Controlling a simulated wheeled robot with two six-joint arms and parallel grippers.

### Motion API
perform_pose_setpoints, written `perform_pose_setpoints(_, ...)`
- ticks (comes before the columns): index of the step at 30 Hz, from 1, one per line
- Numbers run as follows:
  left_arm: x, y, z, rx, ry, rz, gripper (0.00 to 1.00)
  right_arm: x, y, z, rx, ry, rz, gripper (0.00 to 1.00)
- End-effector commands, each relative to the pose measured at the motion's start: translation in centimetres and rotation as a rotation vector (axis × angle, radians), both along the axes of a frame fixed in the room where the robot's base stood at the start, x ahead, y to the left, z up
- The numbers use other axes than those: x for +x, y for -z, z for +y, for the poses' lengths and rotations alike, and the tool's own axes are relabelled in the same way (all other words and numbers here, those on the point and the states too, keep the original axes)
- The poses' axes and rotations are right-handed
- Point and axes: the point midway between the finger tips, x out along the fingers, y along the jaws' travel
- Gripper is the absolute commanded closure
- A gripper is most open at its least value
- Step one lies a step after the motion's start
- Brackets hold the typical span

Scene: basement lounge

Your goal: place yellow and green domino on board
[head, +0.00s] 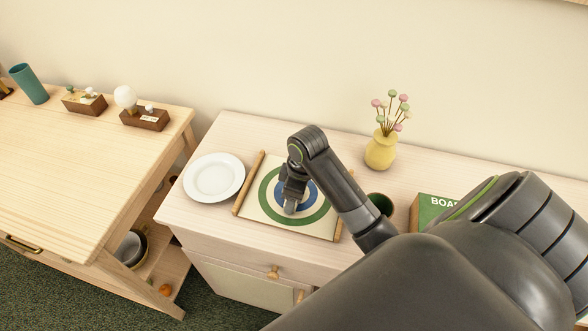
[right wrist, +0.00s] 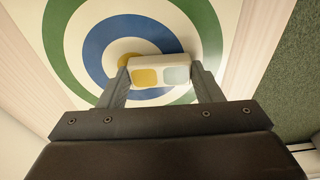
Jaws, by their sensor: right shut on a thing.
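The board is a cream mat (head: 255,210) with green, white and blue rings, lying flat on the pale wooden cabinet; it fills most of the right wrist view (right wrist: 226,50). My right gripper (head: 290,207) points down over its middle. In the right wrist view its two fingers (right wrist: 162,75) are shut on a white domino (right wrist: 160,64) with one yellow and one pale blue-green square. The domino is over the blue ring and partly covers the yellow centre. I cannot tell whether it touches the mat. My left gripper is not in view.
A white plate (head: 214,177) lies left of the board. A yellow vase (head: 381,150) with flowers stands behind right, and a dark green cup (head: 382,203) and a green box (head: 428,212) are to the right. A wooden table (head: 80,165) stands left.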

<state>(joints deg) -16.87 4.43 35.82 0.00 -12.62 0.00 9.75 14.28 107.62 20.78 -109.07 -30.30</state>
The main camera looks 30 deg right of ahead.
Motion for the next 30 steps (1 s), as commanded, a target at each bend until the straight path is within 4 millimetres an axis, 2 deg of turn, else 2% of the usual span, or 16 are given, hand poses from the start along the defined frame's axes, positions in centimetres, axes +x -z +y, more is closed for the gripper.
perform_pose_setpoints(9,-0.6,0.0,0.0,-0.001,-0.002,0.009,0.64,0.0,0.3,0.0,0.000,0.000,0.001,0.63)
perform_pose_setpoints(10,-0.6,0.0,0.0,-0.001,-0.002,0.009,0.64,0.0,0.3,0.0,-0.001,0.000,0.001,0.38)
perform_pose_setpoints(15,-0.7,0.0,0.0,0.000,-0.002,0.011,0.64,0.0,0.2,0.0,-0.001,0.000,0.001,0.19)
perform_pose_setpoints(25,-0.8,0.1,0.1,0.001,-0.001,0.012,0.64,0.0,-0.1,0.0,-0.001,-0.001,-0.002,0.19)
perform_pose_setpoints(30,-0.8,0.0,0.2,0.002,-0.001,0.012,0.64,-0.2,-2.6,-0.3,-0.003,-0.001,-0.005,0.19)
